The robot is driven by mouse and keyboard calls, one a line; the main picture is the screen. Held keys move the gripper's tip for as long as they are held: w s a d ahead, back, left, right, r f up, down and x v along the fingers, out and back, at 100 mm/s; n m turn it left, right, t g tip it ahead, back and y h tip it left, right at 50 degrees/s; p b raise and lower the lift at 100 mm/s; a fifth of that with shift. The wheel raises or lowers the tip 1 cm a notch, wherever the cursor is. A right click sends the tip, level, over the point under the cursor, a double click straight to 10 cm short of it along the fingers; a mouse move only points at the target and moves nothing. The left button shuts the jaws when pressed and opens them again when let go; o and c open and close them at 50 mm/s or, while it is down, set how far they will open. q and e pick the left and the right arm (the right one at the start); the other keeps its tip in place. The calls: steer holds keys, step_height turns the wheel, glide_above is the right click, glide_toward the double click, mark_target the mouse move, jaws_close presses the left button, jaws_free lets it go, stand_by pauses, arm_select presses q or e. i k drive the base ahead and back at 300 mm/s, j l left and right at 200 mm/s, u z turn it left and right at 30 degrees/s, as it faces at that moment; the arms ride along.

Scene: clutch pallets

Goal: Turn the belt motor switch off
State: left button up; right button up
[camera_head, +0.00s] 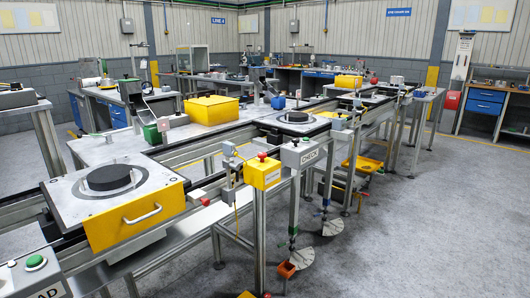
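I cannot tell for certain which control is the belt motor switch. A yellow box with a red button (262,171) stands on a post beside the front conveyor. A grey box marked CHECK (300,153) stands just right of it, with small buttons on top. At the bottom left corner a grey box with a green button (36,263) is partly cut off by the frame; its label is only partly visible. Neither of my grippers shows in the head view.
A pallet with a black disc (108,178) sits on the conveyor at left, above a yellow panel with a handle (142,216). A yellow box (211,109) rests on the grey table. An orange cup (287,269) hangs low near the posts. Floor at right is clear.

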mark_target(263, 156)
steer(key=i+l+u, duration=0.1)
steer(key=l, duration=0.25)
steer(key=i+l, duration=0.35)
steer(key=i+l+u, duration=0.15)
steer(key=l, duration=0.2)
steer(key=i+l, duration=0.2)
steer(key=l, duration=0.15)
steer(key=i+l+u, duration=0.15)
steer(key=l, duration=0.25)
steer(key=i+l+u, duration=0.1)
steer(key=i+l, duration=0.15)
steer(key=l, duration=0.15)
